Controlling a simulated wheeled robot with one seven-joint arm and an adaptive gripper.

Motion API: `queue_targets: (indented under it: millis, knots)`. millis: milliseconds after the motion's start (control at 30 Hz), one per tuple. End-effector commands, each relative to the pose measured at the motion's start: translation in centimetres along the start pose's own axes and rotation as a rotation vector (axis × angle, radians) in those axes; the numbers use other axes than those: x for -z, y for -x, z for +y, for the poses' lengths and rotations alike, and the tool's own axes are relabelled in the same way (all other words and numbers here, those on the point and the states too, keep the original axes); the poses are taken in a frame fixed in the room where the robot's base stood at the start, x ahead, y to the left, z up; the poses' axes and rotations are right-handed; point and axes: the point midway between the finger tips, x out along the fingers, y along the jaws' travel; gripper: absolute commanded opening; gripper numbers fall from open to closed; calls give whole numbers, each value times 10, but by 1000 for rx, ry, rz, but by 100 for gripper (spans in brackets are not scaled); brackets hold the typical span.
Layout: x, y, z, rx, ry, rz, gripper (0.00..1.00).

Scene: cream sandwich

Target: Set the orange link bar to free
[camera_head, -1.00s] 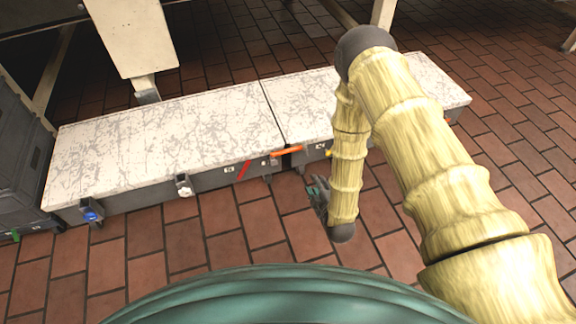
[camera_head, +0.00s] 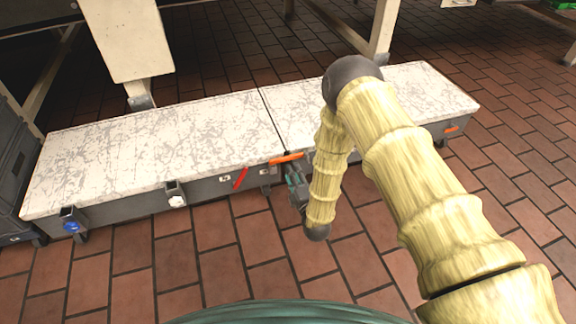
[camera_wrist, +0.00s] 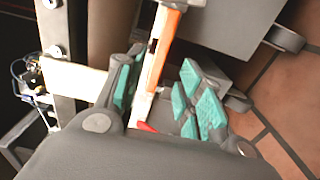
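The orange link bar (camera_head: 286,159) lies across the seam between the two white-topped units, on their front face. My gripper (camera_head: 297,184) is just below and in front of it. In the wrist view the orange bar (camera_wrist: 164,48) runs between the teal-padded fingers of my gripper (camera_wrist: 162,92). The fingers are apart, with a gap to the right-hand pads. I cannot tell whether the left finger touches the bar. The bar's lower end is partly hidden by my gripper.
A red bar (camera_head: 240,178), a white knob (camera_head: 177,200) and a blue knob (camera_head: 72,226) are on the front face. A dark grey case (camera_head: 18,170) stands at the left. The tiled floor (camera_head: 265,240) in front is clear.

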Motion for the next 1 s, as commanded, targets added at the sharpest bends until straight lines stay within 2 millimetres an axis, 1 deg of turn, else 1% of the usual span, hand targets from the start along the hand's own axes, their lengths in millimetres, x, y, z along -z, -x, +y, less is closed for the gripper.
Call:
queue_targets:
  millis: [33,100,200,333,500,800,833,967,1000]
  knots:
    - [-1,-10,-2,-3,0,-1,38]
    - [-1,-20,-2,-3,1,-1,38]
    - [-1,-35,-1,-3,1,-2,38]
    - [-1,-49,-2,-2,0,-2,38]
    - [-1,-58,-1,0,0,-1,38]
    - [0,-60,0,1,0,-1,38]
    - [0,-60,0,1,0,-1,36]
    - [0,-60,0,1,0,-1,12]
    - [0,-60,0,1,0,0,5]
